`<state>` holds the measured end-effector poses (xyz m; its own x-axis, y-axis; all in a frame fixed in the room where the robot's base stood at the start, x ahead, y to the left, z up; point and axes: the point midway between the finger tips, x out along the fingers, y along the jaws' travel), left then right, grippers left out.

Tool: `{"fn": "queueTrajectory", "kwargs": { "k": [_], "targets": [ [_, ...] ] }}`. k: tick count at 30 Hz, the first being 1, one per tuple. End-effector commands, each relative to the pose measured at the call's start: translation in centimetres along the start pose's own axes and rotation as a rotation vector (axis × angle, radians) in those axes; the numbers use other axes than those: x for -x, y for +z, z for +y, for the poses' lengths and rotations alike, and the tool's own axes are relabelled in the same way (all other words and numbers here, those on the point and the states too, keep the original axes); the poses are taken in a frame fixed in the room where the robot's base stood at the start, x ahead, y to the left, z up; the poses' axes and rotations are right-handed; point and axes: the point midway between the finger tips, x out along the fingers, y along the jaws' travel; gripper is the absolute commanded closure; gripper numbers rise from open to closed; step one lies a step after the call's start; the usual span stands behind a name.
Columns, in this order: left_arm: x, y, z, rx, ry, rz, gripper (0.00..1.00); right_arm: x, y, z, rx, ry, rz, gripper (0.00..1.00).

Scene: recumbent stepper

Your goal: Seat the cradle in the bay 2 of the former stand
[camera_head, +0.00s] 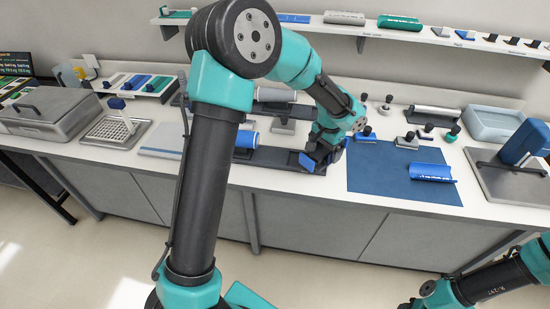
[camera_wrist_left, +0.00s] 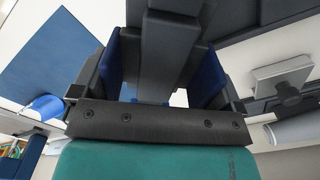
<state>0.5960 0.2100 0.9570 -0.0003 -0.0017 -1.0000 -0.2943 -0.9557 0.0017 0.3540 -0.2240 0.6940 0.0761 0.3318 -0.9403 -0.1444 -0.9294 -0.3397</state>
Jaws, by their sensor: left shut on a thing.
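My left gripper (camera_head: 318,160) is low over the right end of a long dark stand (camera_head: 270,160), which I take for the former stand. In the left wrist view, the gripper (camera_wrist_left: 162,75) is shut on a dark grey block-like thing (camera_wrist_left: 170,45), likely the cradle, between its blue-padded fingers. The gripper hides most of the held thing in the head view, and I cannot tell whether it touches the stand or sits in a bay. A blue cylinder (camera_head: 246,139) lies at the stand's left part. My right gripper is out of view.
A blue mat (camera_head: 375,180) lies right of the stand, with a blue curved trough (camera_head: 430,172) on it. Small grey knobbed pieces (camera_head: 406,142) stand behind. A grey roller (camera_head: 275,95) lies at the back.

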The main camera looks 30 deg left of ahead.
Motion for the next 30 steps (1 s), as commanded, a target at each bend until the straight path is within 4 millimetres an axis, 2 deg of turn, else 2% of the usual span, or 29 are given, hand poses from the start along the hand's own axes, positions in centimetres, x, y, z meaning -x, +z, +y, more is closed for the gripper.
{"fn": "queueTrajectory", "kwargs": {
  "k": [19, 23, 30],
  "targets": [
    [0.2, 0.1, -0.2, -0.035, 0.0, 0.001, 0.43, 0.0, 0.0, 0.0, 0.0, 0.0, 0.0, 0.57],
    [0.7, 0.2, -0.7, -0.115, -0.001, 0.002, 0.43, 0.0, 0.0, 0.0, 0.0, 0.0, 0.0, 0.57],
    [2.0, 0.9, -2.2, -0.368, -0.002, 0.003, 0.43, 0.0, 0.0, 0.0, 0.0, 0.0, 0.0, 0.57]
  ]
}}
